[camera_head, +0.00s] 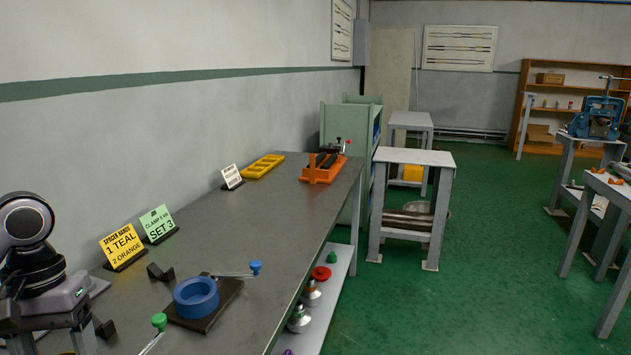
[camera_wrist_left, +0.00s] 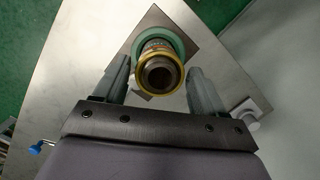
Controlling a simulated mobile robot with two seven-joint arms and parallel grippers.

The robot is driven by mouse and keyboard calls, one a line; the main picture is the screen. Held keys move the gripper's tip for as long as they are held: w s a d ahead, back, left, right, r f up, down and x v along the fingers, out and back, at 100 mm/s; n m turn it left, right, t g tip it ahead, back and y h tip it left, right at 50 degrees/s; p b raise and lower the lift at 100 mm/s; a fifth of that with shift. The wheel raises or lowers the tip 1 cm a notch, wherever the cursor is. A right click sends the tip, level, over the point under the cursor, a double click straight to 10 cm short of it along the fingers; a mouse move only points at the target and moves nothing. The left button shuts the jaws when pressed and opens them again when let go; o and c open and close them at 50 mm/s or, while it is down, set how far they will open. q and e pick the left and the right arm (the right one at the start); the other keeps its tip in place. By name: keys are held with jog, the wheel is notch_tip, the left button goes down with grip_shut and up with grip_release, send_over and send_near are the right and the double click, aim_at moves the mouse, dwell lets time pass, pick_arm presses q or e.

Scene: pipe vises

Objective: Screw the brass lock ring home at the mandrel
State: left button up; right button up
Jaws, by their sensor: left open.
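In the left wrist view an upright cylindrical mandrel (camera_wrist_left: 159,72) is seen almost end-on, with a dark bore. A brass ring (camera_wrist_left: 160,92) shows around it at the near end; how far it is screwed down I cannot tell. A teal-green ring (camera_wrist_left: 139,46) surrounds it lower down, over a dark square plate (camera_wrist_left: 181,24). My left gripper (camera_wrist_left: 159,70) is open, one finger on each side of the mandrel, with visible gaps. In the head view my left gripper (camera_head: 52,338) is at the lower left, and the mandrel is mostly cut off. My right gripper is not in view.
On the grey bench (camera_head: 225,220) a blue ring (camera_head: 196,308) lies on a dark plate. Near it are a blue-knobbed rod (camera_head: 254,267), a green-knobbed rod (camera_head: 158,322) and sign cards (camera_head: 122,246). An orange vise (camera_head: 322,172) and yellow tray (camera_head: 262,166) stand farther back. The bench middle is clear.

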pick_arm(q)
jog(key=n, duration=0.5)
jog(key=shift+t+h, duration=0.3)
jog(key=shift+h, duration=0.1)
jog(key=n, duration=0.5)
jog(key=shift+t+h, duration=0.3)
jog(key=shift+h, duration=0.1)
grip_shut()
jog(key=shift+b, duration=0.3)
jog(key=m+b, duration=0.1)
jog(key=m, duration=0.3)
jog(key=shift+m+y, duration=0.3)
jog(key=shift+y, duration=0.1)
jog(key=shift+m+g, duration=0.4)
jog(key=shift+m, duration=0.7)
jog(key=shift+m+p, duration=0.45)
jog(key=shift+m, duration=0.05)
